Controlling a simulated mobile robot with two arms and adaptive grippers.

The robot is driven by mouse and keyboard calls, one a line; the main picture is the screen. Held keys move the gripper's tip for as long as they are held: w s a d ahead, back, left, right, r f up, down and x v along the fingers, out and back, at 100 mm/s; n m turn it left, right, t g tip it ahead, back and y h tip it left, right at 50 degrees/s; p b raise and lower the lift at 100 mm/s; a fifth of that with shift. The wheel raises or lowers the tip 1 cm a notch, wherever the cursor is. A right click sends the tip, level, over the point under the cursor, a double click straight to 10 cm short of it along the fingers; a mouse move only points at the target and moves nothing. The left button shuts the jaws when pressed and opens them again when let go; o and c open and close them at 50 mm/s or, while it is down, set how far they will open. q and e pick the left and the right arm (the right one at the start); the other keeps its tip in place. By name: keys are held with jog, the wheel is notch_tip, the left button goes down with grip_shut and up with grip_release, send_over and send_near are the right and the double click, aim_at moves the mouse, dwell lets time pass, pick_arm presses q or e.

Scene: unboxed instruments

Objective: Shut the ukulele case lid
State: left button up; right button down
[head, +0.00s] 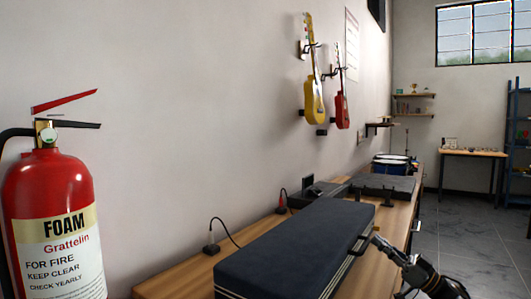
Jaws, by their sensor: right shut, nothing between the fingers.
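The ukulele case (295,240) is a long dark blue box with pale trim lines along its near lower edge. It lies on the wooden bench in the lower middle of the head view. Its lid looks down and flat on top; I cannot tell whether it is fully closed along the seam. A dark handle or latch shows on its right side. My right gripper (376,241) is shut and empty beside the right side of the case, its fingertips close to the lid's edge. I cannot tell whether they touch it. My left gripper is out of view.
The bench (180,277) runs away along the wall. A red fire extinguisher (50,215) stands at the near left. Tiled floor (465,235) lies open on the right.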

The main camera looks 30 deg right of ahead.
jog(key=shift+w+a+f, duration=0.15)
jog(key=shift+a+f, duration=0.05)
jog(key=shift+f, duration=0.25)
jog(key=shift+w+a+f, duration=0.15)
jog(key=shift+a+f, duration=0.05)
jog(key=shift+f, duration=0.2)
jog(key=shift+w+a+f, duration=0.2)
jog(key=shift+w+f, duration=0.2)
jog(key=shift+w, duration=0.35)
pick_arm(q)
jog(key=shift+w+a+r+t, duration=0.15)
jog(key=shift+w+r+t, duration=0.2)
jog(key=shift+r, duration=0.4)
pick_arm(e)
jog(key=shift+r, duration=0.1)
jog(key=shift+s+d, duration=0.1)
jog(key=shift+s, duration=0.1)
jog(key=shift+s+d+f, duration=0.15)
jog(key=shift+s+f, duration=0.05)
jog(key=v, duration=1.1)
jog(key=shift+r, duration=0.15)
